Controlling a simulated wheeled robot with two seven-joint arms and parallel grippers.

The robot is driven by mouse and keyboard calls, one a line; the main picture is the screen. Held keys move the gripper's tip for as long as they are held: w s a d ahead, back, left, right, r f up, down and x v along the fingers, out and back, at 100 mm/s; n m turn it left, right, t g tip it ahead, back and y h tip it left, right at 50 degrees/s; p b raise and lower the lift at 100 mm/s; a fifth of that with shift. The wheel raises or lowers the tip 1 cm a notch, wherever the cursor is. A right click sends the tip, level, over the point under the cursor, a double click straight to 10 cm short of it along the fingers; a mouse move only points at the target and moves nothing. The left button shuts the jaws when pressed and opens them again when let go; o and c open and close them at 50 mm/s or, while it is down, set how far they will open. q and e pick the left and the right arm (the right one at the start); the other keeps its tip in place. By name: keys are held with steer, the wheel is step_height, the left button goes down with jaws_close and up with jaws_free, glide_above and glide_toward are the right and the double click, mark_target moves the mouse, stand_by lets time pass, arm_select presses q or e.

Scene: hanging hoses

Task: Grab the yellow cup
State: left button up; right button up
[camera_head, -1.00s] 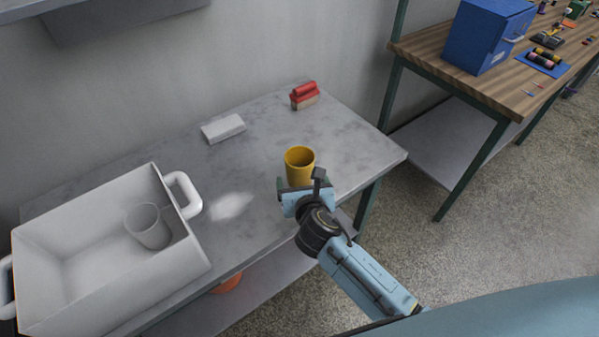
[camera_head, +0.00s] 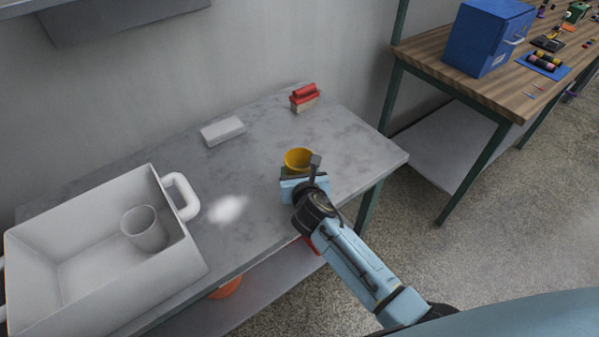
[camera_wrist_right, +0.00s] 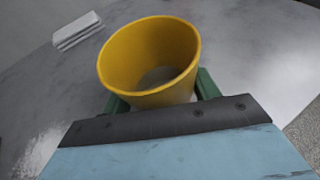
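The yellow cup (camera_head: 298,159) stands upright on the grey table, partly hidden behind my right gripper (camera_head: 300,178) in the head view. In the right wrist view the cup (camera_wrist_right: 150,60) is empty, its mouth facing up toward the camera. The green fingers of my right gripper (camera_wrist_right: 160,98) are spread, one on each side of the cup's lower body. The cup sits between them; whether the fingers touch it is hard to tell. My left gripper is not in view.
A white two-handled bin (camera_head: 183,272) with a pale cup (camera_head: 144,229) inside stands on the table (camera_head: 255,205) at left. A white block (camera_head: 222,131) and a red-handled brush (camera_head: 304,98) lie toward the back. A wooden workbench (camera_head: 480,85) stands at right.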

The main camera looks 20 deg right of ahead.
steer(key=c, duration=0.4)
